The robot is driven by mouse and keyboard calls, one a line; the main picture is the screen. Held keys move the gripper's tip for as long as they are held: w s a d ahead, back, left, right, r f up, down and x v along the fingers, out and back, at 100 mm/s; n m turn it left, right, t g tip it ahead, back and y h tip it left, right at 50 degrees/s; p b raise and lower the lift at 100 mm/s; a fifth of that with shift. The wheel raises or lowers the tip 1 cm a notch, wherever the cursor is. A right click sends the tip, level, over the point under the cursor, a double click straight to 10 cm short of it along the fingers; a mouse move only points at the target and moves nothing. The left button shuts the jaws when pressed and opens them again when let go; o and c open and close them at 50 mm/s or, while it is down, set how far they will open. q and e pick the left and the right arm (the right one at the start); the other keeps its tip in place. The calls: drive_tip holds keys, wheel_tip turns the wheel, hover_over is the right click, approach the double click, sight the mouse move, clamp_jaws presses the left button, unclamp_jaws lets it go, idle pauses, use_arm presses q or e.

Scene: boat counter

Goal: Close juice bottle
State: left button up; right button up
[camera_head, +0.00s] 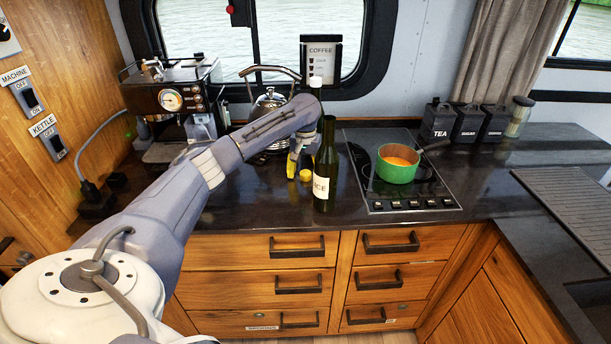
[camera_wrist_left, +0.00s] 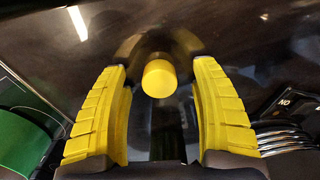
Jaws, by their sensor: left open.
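The green juice bottle (camera_head: 324,160) stands upright on the dark counter, left of the hob, with no cap on its neck. A small yellow cap (camera_head: 305,175) lies on the counter just left of the bottle's base. My left gripper (camera_head: 294,172) points down beside the cap, its yellow fingers partly hidden by the arm. In the left wrist view the fingers are spread, and the cap (camera_wrist_left: 158,78) shows in the gap between the fingertips, apart from both. The juice bottle cannot be made out in the wrist view. My right gripper is not in view.
A green pot (camera_head: 397,165) sits on the hob (camera_head: 408,196) to the right. Black canisters (camera_head: 468,123) line the back. The counter front left of the bottle is clear.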

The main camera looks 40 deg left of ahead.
use_arm(q)
drive_tip(key=shift+c, duration=0.4)
drive_tip(key=c, duration=0.9)
